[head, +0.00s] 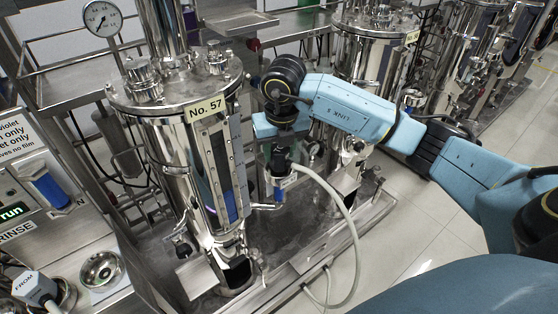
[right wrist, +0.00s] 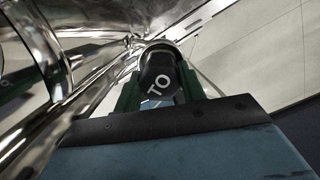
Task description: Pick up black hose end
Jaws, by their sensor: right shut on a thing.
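The black hose end (right wrist: 160,78) has "TO" in white on its face. It sits between the two green fingers of my right gripper (right wrist: 158,88) in the right wrist view. In the head view my right gripper (head: 279,158) points down beside the No. 57 tank, shut on the black hose end (head: 282,160), which the fingers partly hide. A pale hose (head: 343,205) runs from there and curves down to the skid. A blue-bodied fitting (head: 278,193) shows just below; I cannot tell whether the hose end touches it. My left gripper is not in view.
The steel tank No. 57 (head: 178,150) with a blue level gauge stands just left of the gripper. A rinse station (head: 55,215) with a grey "FROM" hose end (head: 35,288) is at the far left. Open floor (head: 415,225) lies to the right.

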